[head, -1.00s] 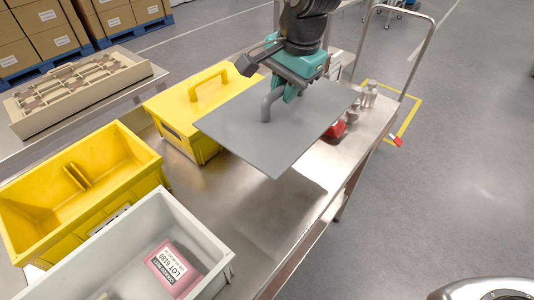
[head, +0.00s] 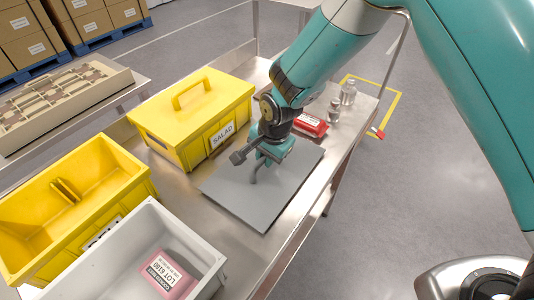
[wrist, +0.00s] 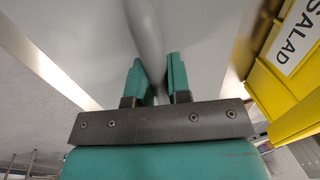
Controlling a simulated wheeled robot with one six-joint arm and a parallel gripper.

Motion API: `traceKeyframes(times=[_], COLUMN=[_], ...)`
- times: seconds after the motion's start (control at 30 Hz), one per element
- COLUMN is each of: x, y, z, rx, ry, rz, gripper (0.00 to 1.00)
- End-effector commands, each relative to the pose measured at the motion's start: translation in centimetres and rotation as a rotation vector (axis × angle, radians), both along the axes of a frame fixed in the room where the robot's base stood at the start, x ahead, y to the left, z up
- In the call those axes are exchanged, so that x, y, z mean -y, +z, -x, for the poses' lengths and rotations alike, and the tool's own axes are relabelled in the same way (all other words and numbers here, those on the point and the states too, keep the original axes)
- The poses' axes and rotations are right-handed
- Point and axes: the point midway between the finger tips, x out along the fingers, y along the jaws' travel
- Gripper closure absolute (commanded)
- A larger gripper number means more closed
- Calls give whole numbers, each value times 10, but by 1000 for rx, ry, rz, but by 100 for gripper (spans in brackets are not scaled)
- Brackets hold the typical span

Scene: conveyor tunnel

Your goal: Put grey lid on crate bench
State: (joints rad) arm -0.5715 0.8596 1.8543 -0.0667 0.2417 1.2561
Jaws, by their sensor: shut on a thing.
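The grey lid (head: 236,196) is a flat square plate with an upright handle (head: 254,171). In the head view it lies flat at or just above the bare steel bench (head: 238,256); I cannot tell whether it touches. My gripper (head: 262,160) is above it, shut on the handle. In the wrist view my gripper (wrist: 154,78) has its two teal fingers on either side of the grey handle (wrist: 146,35), with the lid's grey surface (wrist: 85,35) beyond.
A closed yellow crate marked SALAD (head: 160,120) stands behind the lid. An open yellow crate (head: 125,165) and an open grey crate (head: 140,218) holding a pink labelled pack (head: 168,274) stand at left. A red item (head: 312,125) and clear bottles (head: 347,92) are at the far right.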

Motion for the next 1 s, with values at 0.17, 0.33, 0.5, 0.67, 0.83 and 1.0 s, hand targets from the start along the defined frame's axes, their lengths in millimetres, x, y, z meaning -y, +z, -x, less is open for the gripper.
traceKeyframes(times=[0.17, 0.33, 0.5, 0.67, 0.83, 1.0], x=[0, 0, 0, 0, 1, 6], y=[0, -3, -2, -2, 9, 41], z=[0, 0, 0, 0, 0, 4], rx=[2, 0, 0, 0, 2, 5], ry=[0, 0, 0, 0, 0, 0], rz=[-1, 0, 0, 0, -1, -4], gripper=[100, 77, 56, 56, 56, 56])
